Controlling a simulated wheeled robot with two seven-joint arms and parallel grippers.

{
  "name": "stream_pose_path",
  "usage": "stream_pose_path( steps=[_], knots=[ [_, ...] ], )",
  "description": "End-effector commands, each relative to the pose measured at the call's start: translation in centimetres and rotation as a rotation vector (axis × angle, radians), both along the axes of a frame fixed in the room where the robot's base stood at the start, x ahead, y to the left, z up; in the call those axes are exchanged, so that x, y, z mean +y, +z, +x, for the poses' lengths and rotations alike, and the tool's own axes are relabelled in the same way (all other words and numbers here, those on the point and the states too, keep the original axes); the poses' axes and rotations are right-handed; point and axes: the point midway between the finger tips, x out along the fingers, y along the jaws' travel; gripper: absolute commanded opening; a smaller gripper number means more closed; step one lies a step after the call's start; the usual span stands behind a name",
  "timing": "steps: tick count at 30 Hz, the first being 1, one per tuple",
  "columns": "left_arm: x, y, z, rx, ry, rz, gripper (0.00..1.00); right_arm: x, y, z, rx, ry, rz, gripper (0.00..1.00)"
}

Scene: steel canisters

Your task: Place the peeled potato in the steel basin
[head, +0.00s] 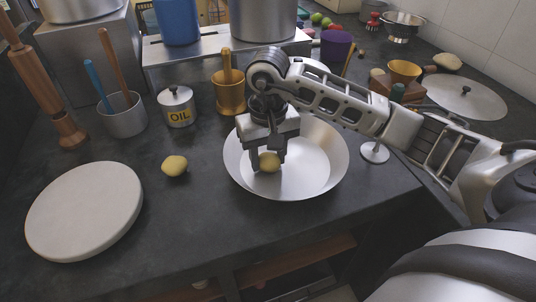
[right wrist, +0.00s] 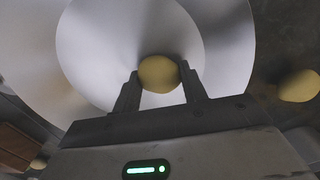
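The steel basin (head: 318,165) is a wide, shallow, round bowl on the dark counter. My right gripper (head: 268,165) points down inside the outline of the basin. Its fingers are on both sides of a yellow peeled potato (head: 269,162) and appear to touch it. In the right wrist view the potato (right wrist: 158,73) sits between the fingertips, with the basin (right wrist: 95,45) behind it. I cannot tell whether the potato touches the basin's floor. A second yellow potato (head: 175,165) lies on the counter left of the basin. My left gripper is not in view.
A round white board (head: 85,210) lies at the front left. An oil canister (head: 177,106), a brass mortar (head: 229,94) and a steel utensil pot (head: 122,115) stand behind. A lid (head: 467,95) lies at the right. The counter between board and basin is mostly clear.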

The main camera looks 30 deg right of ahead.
Motion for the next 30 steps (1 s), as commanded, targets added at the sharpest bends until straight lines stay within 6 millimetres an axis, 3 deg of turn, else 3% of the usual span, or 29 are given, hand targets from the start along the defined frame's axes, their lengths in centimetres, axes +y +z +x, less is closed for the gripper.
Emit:
stream_pose_path(
  steps=[14,23,30],
  knots=[
    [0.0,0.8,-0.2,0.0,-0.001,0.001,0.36,0.0,1.0,0.1,-0.003,0.0,-0.001,0.59],
    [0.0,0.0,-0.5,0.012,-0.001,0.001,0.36,0.0,7.1,0.1,-0.007,0.0,0.0,0.59],
    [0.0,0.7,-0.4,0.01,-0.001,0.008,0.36,-0.1,11.4,0.1,-0.004,0.0,-0.002,0.59]
  ],
)
